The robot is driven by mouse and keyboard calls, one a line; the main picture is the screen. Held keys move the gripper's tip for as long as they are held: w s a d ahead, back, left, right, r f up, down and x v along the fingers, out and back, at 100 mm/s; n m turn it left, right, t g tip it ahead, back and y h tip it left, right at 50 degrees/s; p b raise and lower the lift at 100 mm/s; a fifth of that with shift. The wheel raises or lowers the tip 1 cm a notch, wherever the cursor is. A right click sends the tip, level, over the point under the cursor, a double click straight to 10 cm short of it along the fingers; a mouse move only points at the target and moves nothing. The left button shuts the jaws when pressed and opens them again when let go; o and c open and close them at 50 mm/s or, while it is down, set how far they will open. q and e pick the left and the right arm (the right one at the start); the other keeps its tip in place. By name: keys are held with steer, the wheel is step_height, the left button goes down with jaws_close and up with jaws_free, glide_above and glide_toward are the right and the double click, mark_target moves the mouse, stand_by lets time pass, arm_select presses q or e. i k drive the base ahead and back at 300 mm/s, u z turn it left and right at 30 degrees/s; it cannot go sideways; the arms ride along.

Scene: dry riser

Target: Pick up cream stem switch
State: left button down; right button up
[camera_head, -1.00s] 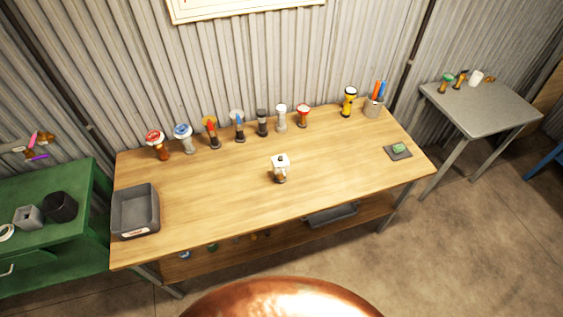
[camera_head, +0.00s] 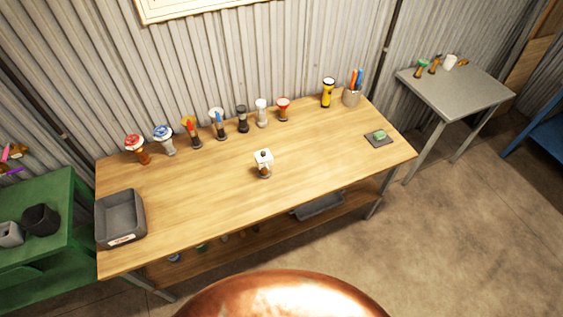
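A row of stem-shaped pieces stands upright along the back of the wooden table (camera_head: 200,215). A pale white or cream one (camera_head: 261,113) stands between a dark piece (camera_head: 242,119) and a red-topped piece (camera_head: 283,109). Another piece with a cream-white square head (camera_head: 263,163) and a brownish stem stands alone at the table's middle. I cannot tell for sure which of the two pale pieces is the cream stem switch. Neither of my grippers is in view, and nothing is held in sight.
A grey open bin (camera_head: 121,216) sits at the table's left end. A yellow flashlight (camera_head: 328,92), a pen cup (camera_head: 352,97) and a small dark pad with a green item (camera_head: 379,138) are at the right. A green cabinet (camera_head: 45,240) and grey side table (camera_head: 465,95) flank it.

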mark_target(262, 162)
steer(key=z, duration=0.85)
steer(key=i, duration=0.45)
steer(key=u, duration=1.4)
